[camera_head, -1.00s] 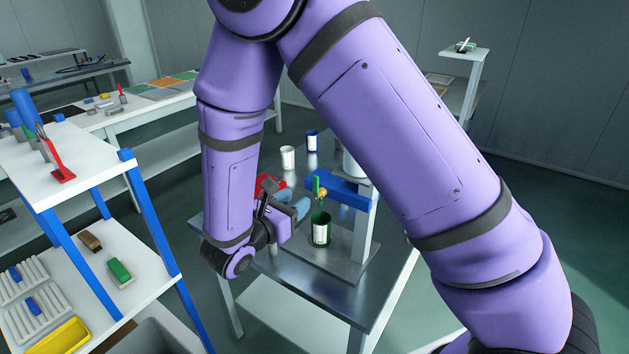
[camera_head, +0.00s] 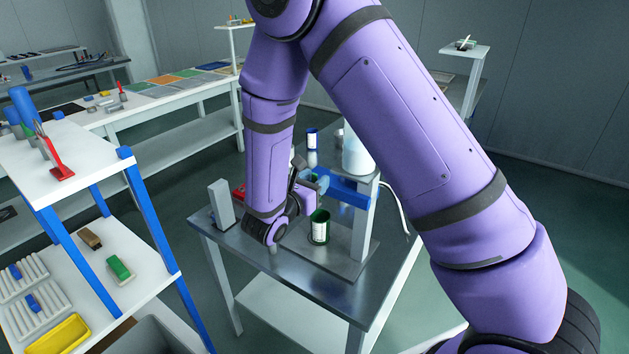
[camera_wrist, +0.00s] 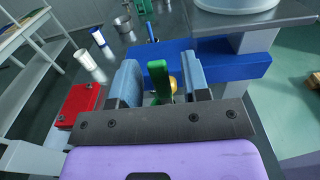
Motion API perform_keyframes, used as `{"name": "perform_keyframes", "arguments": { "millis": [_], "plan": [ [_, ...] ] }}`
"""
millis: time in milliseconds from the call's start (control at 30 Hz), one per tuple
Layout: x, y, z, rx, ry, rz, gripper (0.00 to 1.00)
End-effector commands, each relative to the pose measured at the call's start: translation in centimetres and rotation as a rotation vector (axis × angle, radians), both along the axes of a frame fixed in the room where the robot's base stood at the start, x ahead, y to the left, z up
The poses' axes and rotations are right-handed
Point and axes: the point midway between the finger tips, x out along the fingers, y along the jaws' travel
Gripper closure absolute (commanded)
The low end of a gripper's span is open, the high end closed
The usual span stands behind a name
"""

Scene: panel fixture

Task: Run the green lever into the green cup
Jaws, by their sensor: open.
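The green lever (camera_wrist: 160,82) stands upright between my gripper's two blue-grey fingers in the wrist view, in front of a blue bar (camera_wrist: 222,62), with a small brass part beside it. My gripper (camera_wrist: 161,78) is open, one finger on each side of the lever with gaps showing. In the head view my gripper (camera_head: 314,181) is at the blue bar, and the lever is mostly hidden there. The green cup (camera_head: 320,227), with a white label, stands upright on the fixture's base plate, below and slightly in front of the gripper. The wrist view does not show the cup.
The blue bar joins a grey post (camera_head: 362,230) on the metal table (camera_head: 290,277). A red block (camera_wrist: 80,107) and a grey upright block (camera_head: 221,203) are to the left. A white cup (camera_wrist: 87,61) and a blue-and-white cup (camera_head: 312,138) stand behind.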

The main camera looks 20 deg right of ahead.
Motion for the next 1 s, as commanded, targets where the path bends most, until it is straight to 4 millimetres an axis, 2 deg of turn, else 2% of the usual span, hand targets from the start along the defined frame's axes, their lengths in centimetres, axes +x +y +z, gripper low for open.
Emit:
{"name": "perform_keyframes", "arguments": {
  "millis": [300, 500, 767, 1000],
  "plan": [
    [0.1, -0.2, 0.0, 0.000, 0.000, 0.000, 0.57],
    [0.1, -0.2, 0.0, 0.000, 0.000, 0.000, 1.00],
    [-0.1, -0.3, 0.0, 0.027, -0.039, 0.000, 1.00],
    [-0.9, -0.9, -0.2, 0.150, -0.208, 0.000, 1.00]
  ]
}}
